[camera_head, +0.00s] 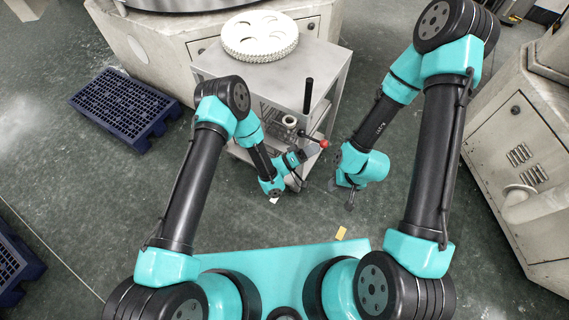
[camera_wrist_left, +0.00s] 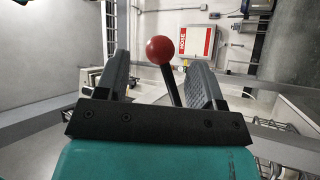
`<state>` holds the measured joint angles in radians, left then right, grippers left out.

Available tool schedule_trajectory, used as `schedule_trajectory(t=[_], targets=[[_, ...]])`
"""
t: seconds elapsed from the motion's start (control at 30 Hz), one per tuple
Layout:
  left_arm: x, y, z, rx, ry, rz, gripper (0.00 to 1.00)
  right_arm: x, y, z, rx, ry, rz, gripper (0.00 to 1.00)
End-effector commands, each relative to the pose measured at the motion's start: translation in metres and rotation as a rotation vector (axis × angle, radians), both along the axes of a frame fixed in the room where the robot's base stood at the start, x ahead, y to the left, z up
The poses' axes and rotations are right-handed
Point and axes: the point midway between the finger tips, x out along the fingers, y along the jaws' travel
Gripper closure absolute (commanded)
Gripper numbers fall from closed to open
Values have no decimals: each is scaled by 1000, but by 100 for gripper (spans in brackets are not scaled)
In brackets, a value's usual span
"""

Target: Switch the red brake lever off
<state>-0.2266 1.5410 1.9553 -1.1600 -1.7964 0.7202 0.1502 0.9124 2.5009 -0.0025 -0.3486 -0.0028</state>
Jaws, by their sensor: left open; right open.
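The brake lever is a dark rod ending in a red ball (camera_head: 323,143). It sticks out to the right from the side of the grey cart (camera_head: 285,75). My left gripper (camera_head: 312,151) is open, just below and left of the ball. In the left wrist view the red ball (camera_wrist_left: 160,49) and its rod appear in the gap between the two open fingers, with space on both sides. I cannot tell how deep the ball is between them. My right gripper (camera_head: 350,202) is open and empty, hanging low to the right of the cart.
A white disc with holes (camera_head: 260,36) lies on the cart top. A black upright handle (camera_head: 308,95) rises at the cart's near right corner. A blue pallet (camera_head: 125,108) lies left, and a beige machine (camera_head: 520,150) stands right. Floor between is mostly clear.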

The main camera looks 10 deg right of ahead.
Motion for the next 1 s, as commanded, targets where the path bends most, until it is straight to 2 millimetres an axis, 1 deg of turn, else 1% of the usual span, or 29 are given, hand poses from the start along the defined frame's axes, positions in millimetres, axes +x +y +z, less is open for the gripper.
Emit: schedule_trajectory(t=[0.03, 0.1, 0.7, 0.9, 1.0], targets=[[-1, 9, -4, 0, 3, 4, 38, 0, 0, 0, 0, 0, 0, 57], [-4, 19, -8, -1, 4, 3, 38, 0, 0, 0, 0, 0, 0, 57], [-24, 94, -42, -1, 0, 4, 38, 0, 0, 0, 0, 0, 0, 57], [-28, 112, -50, -1, 0, 3, 38, 0, 0, 0, 0, 0, 0, 57], [-30, 116, -52, -1, -1, 1, 38, 0, 0, 0, 0, 0, 0, 57]])
